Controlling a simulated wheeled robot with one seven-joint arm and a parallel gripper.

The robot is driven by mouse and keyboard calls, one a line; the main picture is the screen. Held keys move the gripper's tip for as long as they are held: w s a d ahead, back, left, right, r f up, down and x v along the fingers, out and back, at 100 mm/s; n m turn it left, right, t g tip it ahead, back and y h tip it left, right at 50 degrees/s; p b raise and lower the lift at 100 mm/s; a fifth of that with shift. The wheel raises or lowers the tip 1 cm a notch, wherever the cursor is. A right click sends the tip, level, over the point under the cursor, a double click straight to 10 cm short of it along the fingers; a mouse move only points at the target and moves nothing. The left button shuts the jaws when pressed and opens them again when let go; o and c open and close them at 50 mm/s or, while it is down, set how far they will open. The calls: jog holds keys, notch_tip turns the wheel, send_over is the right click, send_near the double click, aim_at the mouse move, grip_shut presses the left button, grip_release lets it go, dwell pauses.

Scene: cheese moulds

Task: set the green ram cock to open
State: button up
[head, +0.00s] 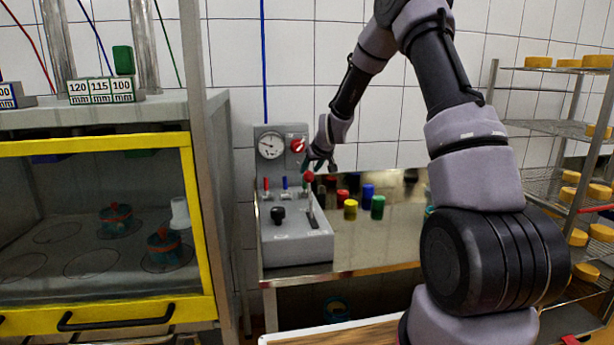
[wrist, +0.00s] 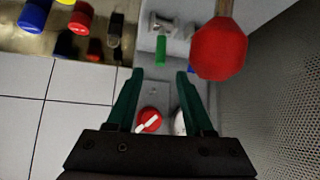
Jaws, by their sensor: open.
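The green ram cock (wrist: 160,50) shows in the wrist view as a short green handle on a metal fitting, pointing from the fitting towards the red selector knob. My gripper (wrist: 160,74) is open and empty, its two green fingers apart. The cock lies just ahead of the fingertips, roughly in line with the gap, and appears untouched. In the head view my gripper (head: 318,166) is at the right of the grey control unit (head: 290,244); the green cock cannot be made out there.
A red ball-topped lever (wrist: 219,50) stands close beside the right finger. The red selector knob (wrist: 148,120) lies between the fingers' bases in the picture. Red (head: 266,184) and blue (head: 285,183) cocks and a gauge (head: 270,146) are left. Coloured cylinders (head: 368,192) stand on the steel table.

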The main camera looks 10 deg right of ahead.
jog(key=shift+v, duration=1.3)
